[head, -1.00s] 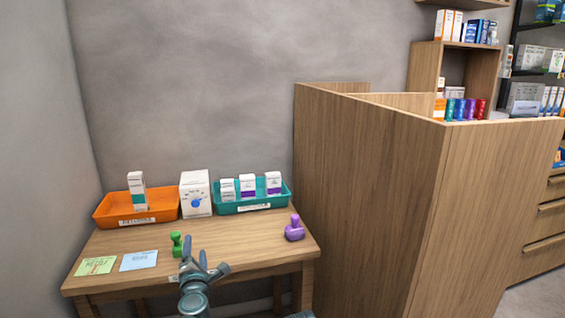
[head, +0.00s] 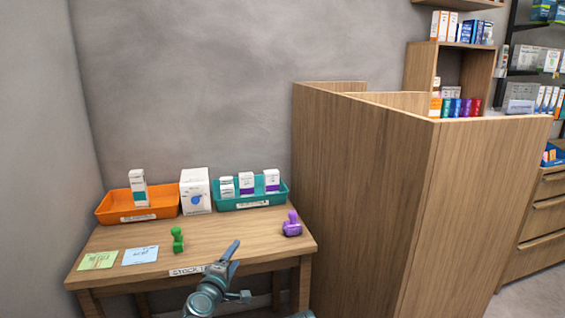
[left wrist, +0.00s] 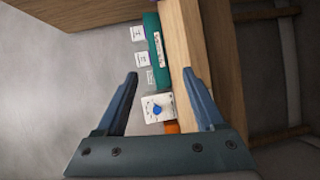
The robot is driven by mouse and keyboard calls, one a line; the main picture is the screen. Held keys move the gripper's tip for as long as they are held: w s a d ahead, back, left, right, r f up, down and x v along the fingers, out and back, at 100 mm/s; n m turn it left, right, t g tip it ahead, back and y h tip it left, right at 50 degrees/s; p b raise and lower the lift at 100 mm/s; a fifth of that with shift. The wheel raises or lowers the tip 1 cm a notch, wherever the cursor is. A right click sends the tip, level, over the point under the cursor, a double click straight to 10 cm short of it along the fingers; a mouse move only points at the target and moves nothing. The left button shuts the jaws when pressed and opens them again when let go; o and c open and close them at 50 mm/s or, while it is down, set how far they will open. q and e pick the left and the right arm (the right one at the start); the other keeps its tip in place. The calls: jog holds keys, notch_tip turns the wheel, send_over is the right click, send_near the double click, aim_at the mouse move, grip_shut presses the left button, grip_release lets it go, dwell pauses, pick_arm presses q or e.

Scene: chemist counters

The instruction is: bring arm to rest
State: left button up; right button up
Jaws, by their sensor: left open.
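My left gripper (head: 230,258) is open and empty in front of the wooden table's front edge, with its fingers pointing up toward the table. In the left wrist view, its two fingers (left wrist: 163,88) are spread apart with nothing between them touching. The table (head: 215,240) shows beyond it in the head view. My right gripper is not in view.
The table holds an orange tray (head: 110,213), a white box (head: 196,192), a teal tray (head: 247,203), a green stamp (head: 177,240), a purple stamp (head: 292,225) and two notes (head: 98,260). A tall wooden counter (head: 365,190) stands close on the right.

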pick_arm(q)
jog(key=s+d+f+m+g+h, duration=0.1)
jog(key=s+d+f+m+g, duration=0.1)
jog(key=s+f+m+g, duration=0.35)
jog(key=s+d+f+m+g+h, duration=0.1)
jog(key=s+d+f+m+g, duration=0.2)
jog(key=f+m, duration=0.4)
jog(key=s+a+f+m+g+y, duration=0.3)
jog(key=s+a+f+g+y, duration=0.35)
jog(key=s+a, duration=0.4)
jog(key=s+d+r+m+p, duration=0.1)
jog(key=s+d+r+p, duration=0.2)
jog(key=d+r+p, duration=0.3)
jog(key=s+d+r+m+g+p, duration=0.1)
jog(key=d+r+p, duration=0.6)
jog(key=r+p, duration=0.7)
jog(key=s+m, duration=0.1)
jog(key=s, duration=0.1)
jog(key=shift+s+d+g, duration=0.15)
jog(key=shift+s+g, duration=0.15)
jog(key=shift+s, duration=0.05)
